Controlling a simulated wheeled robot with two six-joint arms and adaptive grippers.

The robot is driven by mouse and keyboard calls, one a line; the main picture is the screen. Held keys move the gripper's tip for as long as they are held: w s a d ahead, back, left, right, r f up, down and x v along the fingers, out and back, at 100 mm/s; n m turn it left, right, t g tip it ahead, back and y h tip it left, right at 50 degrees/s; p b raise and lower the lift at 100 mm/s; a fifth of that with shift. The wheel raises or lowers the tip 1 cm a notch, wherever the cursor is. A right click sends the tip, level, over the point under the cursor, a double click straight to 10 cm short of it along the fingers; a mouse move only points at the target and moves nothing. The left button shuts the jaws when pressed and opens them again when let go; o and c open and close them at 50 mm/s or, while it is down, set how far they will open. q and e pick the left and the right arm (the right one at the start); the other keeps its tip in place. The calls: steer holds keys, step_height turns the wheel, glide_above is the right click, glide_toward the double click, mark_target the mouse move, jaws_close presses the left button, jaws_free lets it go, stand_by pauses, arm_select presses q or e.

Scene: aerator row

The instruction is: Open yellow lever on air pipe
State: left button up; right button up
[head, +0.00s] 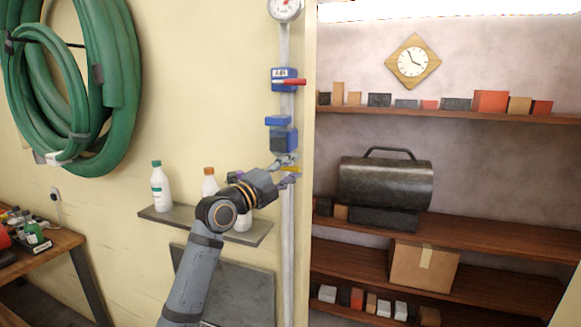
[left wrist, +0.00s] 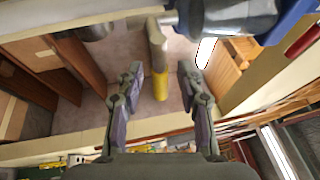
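The vertical grey air pipe (head: 288,232) runs down the cream wall near its right edge. The yellow lever (head: 292,169) sticks out below the blue fitting (head: 284,139), partly hidden by my gripper. In the left wrist view the lever (left wrist: 159,84) is a pale bar with a yellow end, lying between my two fingers with a gap on each side. My left gripper (head: 287,173) is open around the lever; its fingers also show in the left wrist view (left wrist: 160,78). My right gripper is in neither view.
A blue valve with a red lever (head: 291,82) and a gauge (head: 285,8) sit higher on the pipe. A small shelf (head: 246,236) with white bottles is left of it. A green hose (head: 110,80) hangs at left. Shelving (head: 480,232) stands right.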

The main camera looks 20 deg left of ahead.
arm_select(q)
jaws_close()
steer(key=shift+f, duration=0.1)
stand_by(0.3)
